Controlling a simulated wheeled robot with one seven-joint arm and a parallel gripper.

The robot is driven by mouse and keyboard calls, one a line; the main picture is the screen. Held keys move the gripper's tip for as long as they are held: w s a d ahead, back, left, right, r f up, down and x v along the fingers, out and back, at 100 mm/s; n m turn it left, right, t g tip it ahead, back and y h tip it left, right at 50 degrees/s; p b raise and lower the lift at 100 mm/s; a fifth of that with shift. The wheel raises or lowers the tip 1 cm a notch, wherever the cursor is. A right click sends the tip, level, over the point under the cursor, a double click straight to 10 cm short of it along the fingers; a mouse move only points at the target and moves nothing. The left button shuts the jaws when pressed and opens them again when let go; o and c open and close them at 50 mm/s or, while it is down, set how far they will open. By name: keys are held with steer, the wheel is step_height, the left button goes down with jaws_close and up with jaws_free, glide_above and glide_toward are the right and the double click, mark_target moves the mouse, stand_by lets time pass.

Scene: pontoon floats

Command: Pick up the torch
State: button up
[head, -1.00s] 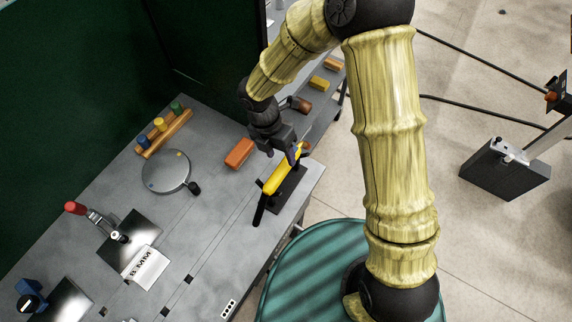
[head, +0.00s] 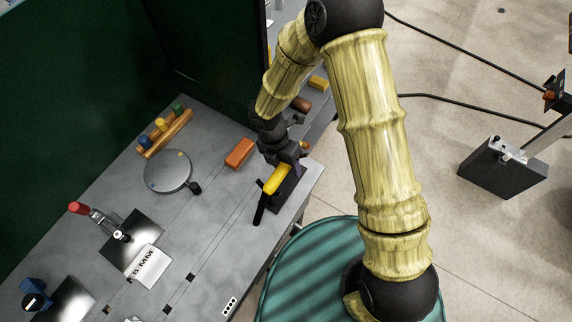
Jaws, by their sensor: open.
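The torch (head: 277,180) has a yellow body and a black end. It lies slanted on a dark stand (head: 291,193) near the right edge of the grey bench. My gripper (head: 283,171) is open and close over the torch's upper part, which it partly hides. I cannot tell whether the fingers touch the torch.
An orange block (head: 239,153) lies just left of my gripper. A round grey plate (head: 168,172), a wooden rack with coloured pegs (head: 166,134) and a red-handled clamp (head: 98,220) stand further left on the bench (head: 215,215). A dark green panel (head: 90,70) rises behind.

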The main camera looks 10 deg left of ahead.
steer(key=shift+c, duration=0.2)
steer(key=c, duration=1.1)
steer(key=shift+o, duration=0.2)
steer(key=shift+r, duration=0.2)
step_height(320, 180, up, 10)
steer(key=shift+f+b, duration=0.1)
steer(key=shift+b, duration=0.45)
steer(key=shift+w, duration=0.1)
